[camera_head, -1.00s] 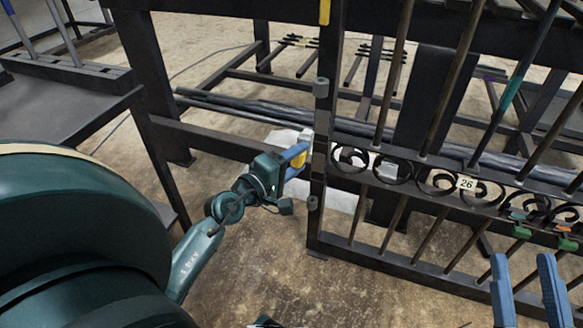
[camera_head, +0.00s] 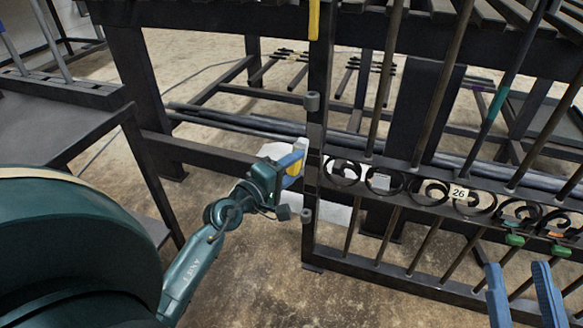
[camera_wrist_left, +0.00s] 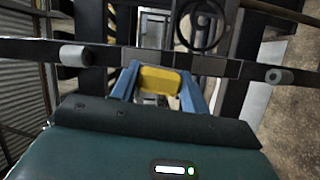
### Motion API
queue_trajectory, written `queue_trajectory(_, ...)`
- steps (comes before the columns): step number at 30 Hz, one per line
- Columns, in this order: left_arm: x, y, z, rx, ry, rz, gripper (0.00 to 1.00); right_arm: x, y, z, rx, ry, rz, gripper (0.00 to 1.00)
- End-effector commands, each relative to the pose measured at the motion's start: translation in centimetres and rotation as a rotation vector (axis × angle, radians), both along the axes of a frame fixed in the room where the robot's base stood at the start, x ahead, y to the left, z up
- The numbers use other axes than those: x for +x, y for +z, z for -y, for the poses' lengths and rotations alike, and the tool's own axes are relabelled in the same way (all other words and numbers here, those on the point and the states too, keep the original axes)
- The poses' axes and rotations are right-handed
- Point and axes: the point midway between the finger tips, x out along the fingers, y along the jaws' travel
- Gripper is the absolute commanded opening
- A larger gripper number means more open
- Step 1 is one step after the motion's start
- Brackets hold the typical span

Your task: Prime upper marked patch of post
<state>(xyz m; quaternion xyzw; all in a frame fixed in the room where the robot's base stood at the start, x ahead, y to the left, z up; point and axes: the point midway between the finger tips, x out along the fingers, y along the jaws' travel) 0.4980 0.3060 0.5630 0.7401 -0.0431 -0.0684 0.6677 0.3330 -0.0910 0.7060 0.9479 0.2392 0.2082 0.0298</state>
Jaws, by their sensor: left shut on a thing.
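The dark gate post (camera_head: 317,75) stands upright in the head view and crosses the left wrist view (camera_wrist_left: 225,66) sideways. A slightly lighter grey patch (camera_head: 316,137) shows on it below the upper hinge knuckle; the wrist view shows greyer stretches (camera_wrist_left: 195,65) between the two knuckles. My left gripper (camera_head: 293,164) is shut on a yellow block (camera_wrist_left: 158,80) with a pale part at its end in the head view. The block is close against the post between the knuckles; contact cannot be told. My right gripper (camera_head: 522,290) is open and empty at the lower right.
The gate's scroll band (camera_head: 425,185) with a "26" tag (camera_head: 459,192) and vertical bars lies right of the post. Green clamps (camera_head: 514,240) sit on it. A dark bench (camera_head: 60,120) is at the left. A yellow strip (camera_head: 313,18) shows at the post's top.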

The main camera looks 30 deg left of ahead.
Motion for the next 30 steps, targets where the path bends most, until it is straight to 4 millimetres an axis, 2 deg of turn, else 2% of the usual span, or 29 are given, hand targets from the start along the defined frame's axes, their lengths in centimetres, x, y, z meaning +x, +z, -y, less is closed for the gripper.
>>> queue_trajectory(30, 1.8, 0.1, -0.3, 0.001, 0.000, 0.002, 0.27, 0.0, 0.1, -0.1, -0.005, 0.004, 0.007, 0.36)
